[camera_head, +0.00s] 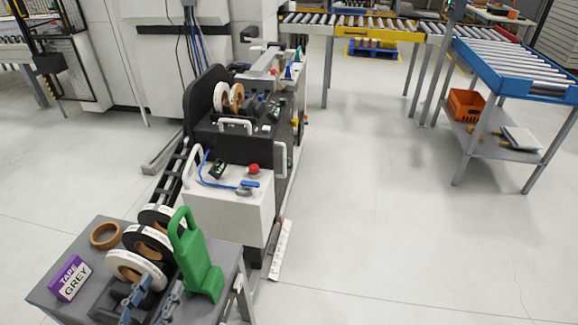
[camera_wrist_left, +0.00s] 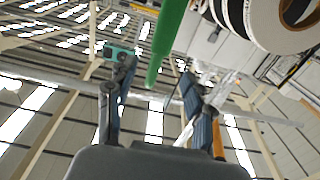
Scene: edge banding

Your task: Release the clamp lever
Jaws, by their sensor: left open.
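My left gripper (camera_head: 153,297) is at the bottom left of the head view, low over the grey cart (camera_head: 60,293), beside the tape rolls and the green holder. Its two fingers are apart with nothing between them. In the left wrist view the open fingers (camera_wrist_left: 157,92) point up toward the ceiling. A blue lever (camera_head: 249,184) sits on top of the white machine box (camera_head: 228,208), next to a red knob (camera_head: 253,169). I cannot tell for sure that it is the clamp lever. The gripper is well apart from it. My right gripper does not show.
The cart carries black and white tape rolls (camera_head: 148,242), a brown roll (camera_head: 105,236), a purple tape box (camera_head: 70,279) and a tall green holder (camera_head: 198,262). The holder stands between my left gripper and the machine. Open floor (camera_head: 400,230) lies to the right.

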